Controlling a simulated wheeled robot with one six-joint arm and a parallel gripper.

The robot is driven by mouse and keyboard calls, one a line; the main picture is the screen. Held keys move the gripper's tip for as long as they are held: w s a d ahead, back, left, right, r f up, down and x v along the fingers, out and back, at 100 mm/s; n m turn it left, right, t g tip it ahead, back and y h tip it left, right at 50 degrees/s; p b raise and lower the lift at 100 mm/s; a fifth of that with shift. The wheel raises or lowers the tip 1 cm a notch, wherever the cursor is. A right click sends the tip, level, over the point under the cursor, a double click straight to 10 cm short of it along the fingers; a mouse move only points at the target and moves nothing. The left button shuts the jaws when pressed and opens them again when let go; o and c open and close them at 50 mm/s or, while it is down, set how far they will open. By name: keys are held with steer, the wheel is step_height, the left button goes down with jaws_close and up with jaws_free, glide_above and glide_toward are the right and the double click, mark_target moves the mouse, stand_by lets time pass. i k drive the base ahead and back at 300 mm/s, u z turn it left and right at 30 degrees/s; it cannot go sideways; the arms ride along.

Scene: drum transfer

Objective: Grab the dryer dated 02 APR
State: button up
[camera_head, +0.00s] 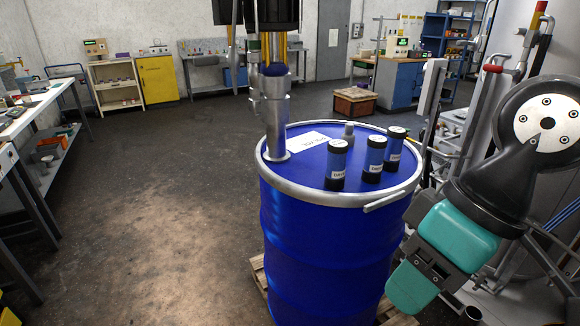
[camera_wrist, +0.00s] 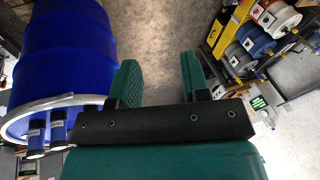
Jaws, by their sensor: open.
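Three dark blue dryers with black caps and white labels stand upright on the lid of a blue drum (camera_head: 320,245): a left one (camera_head: 336,165), a middle one (camera_head: 374,160) and a right one (camera_head: 394,150). Their label dates are too small to read. My gripper (camera_head: 408,290) hangs at the lower right, beside the drum and below its lid. In the wrist view my gripper (camera_wrist: 160,82) is open, with nothing between its green fingers. The drum (camera_wrist: 65,50) and two dryers (camera_wrist: 37,138) (camera_wrist: 58,128) show at the left there.
The drum rests on a wooden pallet (camera_head: 258,275). The floor at left is clear; a workbench (camera_head: 35,110) stands far left.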

mark_target(338, 150)
steer(key=u, duration=0.05)
steer(key=i, duration=0.95)
